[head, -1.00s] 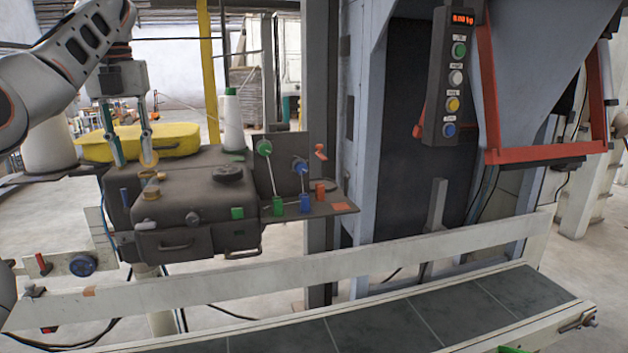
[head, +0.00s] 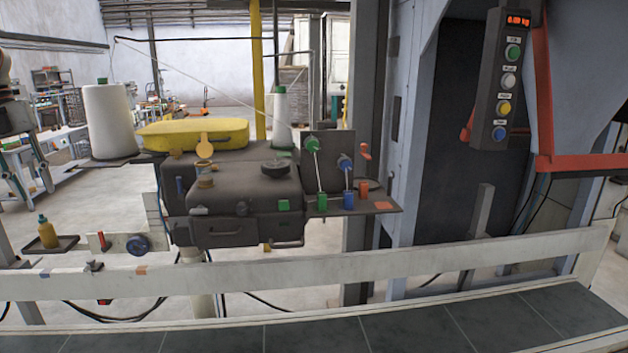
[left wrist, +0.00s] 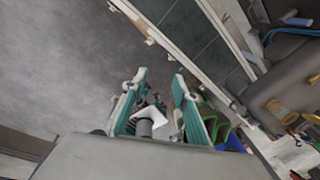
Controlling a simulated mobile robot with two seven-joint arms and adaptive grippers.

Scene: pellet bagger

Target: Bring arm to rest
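My left gripper (head: 32,168) hangs at the left edge of the head view, its teal fingers pointing down and partly cut off by the frame. In the left wrist view its two teal fingers (left wrist: 158,105) stand apart, with no held object clear between them. It is well to the left of the dark sewing machine head (head: 240,190) and touches nothing I can see. My right gripper is in neither view.
A white thread cone (head: 108,120) and a yellow cover (head: 192,134) stand by the machine. A small yellow bottle (head: 47,234) sits on a side tray. A pale rail (head: 330,272) and dark conveyor (head: 400,330) run across the front. A button panel (head: 508,80) is at right.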

